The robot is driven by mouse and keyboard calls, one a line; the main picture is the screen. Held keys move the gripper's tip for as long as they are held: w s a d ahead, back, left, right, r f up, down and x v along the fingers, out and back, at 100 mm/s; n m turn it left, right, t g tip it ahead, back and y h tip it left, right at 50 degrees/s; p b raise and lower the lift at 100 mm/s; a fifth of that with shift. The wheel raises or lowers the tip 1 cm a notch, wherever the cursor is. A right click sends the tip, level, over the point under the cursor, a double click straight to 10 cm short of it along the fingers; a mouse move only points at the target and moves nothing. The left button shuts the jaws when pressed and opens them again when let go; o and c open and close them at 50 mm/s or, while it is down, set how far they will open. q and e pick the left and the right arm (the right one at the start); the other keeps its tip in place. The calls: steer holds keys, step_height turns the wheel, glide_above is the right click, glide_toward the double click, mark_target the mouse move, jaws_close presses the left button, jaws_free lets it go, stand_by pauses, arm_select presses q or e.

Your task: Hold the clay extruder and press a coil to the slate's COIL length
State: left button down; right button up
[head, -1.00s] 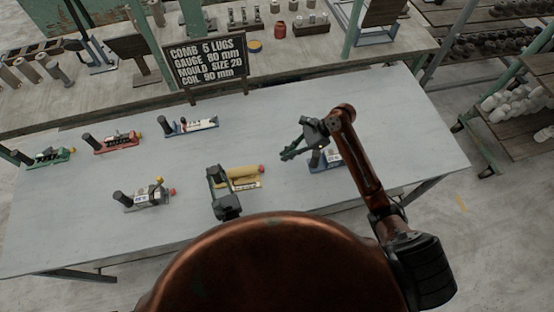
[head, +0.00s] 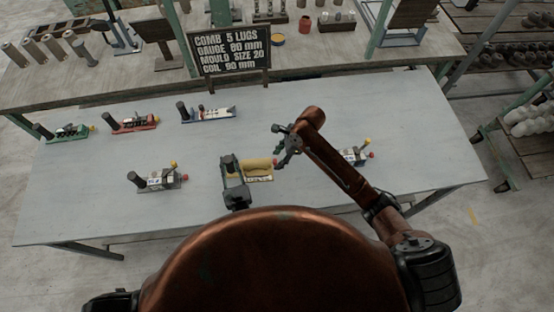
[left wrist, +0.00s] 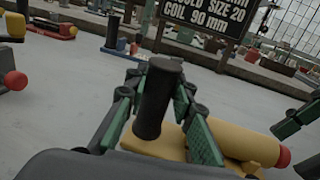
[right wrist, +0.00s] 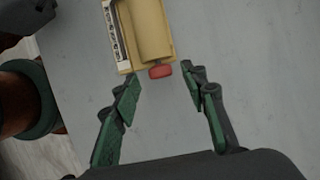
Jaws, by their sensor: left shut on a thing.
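The yellow clay extruder (head: 258,165) lies on the grey table, with a dark upright handle (left wrist: 158,95) at its left end and a red knob (right wrist: 160,71) at its right end. My left gripper (head: 233,165) is shut on the handle; the left wrist view shows its green-padded fingers on either side. My right gripper (head: 284,143) is open and empty just beyond the extruder's right end. In the right wrist view its fingers are spread wide, with the red knob near the gap between their tips. The slate (head: 231,52) reads COIL 90 mm.
Another device (head: 355,156) is right, partly behind my right arm. The table's front middle is clear.

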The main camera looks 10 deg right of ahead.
steer(key=shift+x, duration=1.05)
steer(key=shift+c, duration=0.7)
jaws_close()
